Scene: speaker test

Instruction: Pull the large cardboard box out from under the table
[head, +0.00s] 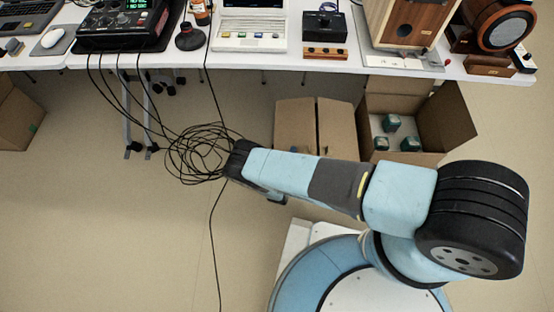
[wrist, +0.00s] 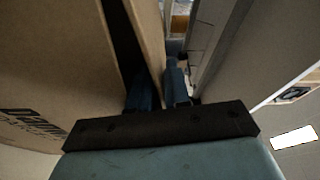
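A large brown cardboard box (head: 295,125) with a dark slit along its top stands at the table's front edge. My arm hides its near part in the head view. In the wrist view, a large printed cardboard side (wrist: 55,70) fills the left, beside a dark gap and a thin upright cardboard panel (wrist: 147,35). My gripper (wrist: 158,80) has its two blue fingers close together, one on each side of this panel, with little space between. It looks shut on the panel.
The white table (head: 190,57) carries electronics and speakers. An open box (head: 450,125) with green-topped items stands to the right. A coil of black cable (head: 200,152) lies on the floor left of my arm. Another box (head: 15,115) is at far left. The floor at lower left is mostly clear.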

